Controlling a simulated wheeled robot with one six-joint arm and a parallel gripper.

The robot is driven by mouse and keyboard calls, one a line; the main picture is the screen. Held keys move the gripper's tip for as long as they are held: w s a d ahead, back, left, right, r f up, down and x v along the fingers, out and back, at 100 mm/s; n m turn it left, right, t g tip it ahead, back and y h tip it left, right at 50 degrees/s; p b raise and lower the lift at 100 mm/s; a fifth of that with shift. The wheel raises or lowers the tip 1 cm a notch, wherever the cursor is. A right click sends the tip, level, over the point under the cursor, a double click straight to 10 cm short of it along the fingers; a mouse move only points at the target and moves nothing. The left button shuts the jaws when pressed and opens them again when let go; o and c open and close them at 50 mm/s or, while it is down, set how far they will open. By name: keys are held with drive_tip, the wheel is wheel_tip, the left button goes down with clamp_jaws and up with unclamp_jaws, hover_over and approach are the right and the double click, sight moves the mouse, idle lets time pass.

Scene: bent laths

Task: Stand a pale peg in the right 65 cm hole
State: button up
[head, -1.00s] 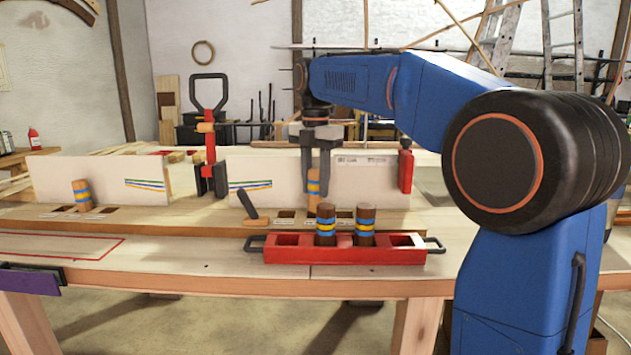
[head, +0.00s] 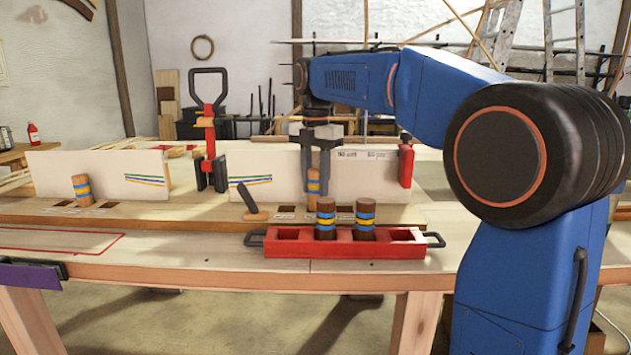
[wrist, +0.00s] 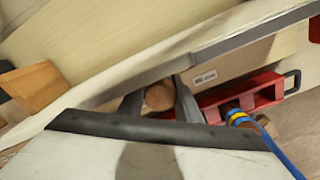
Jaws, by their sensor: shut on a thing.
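My gripper (head: 317,180) is shut on a pale peg (head: 313,184) with blue and yellow bands. It holds the peg upright over the right part of the hole board (head: 180,213), in front of the white upright panel. The peg's round end (wrist: 158,97) shows between the fingers in the wrist view. I cannot tell whether its lower end is inside a hole. Dark holes show to its left (head: 287,209) and right (head: 345,209); their labels are too small to read.
A red tray (head: 285,250) in front holds two dark banded pegs (head: 326,219) (head: 365,220). A wooden piece with a dark handle (head: 252,205) lies just left of my gripper. Red-and-black clamps (head: 210,150) (head: 405,165) stand at the panels.

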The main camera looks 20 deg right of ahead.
drive_tip(key=shift+f, duration=0.9)
drive_tip(key=o, duration=1.2)
drive_tip(key=shift+c, duration=0.2)
drive_tip(key=shift+r, duration=0.15)
drive_tip(key=shift+r, duration=4.45)
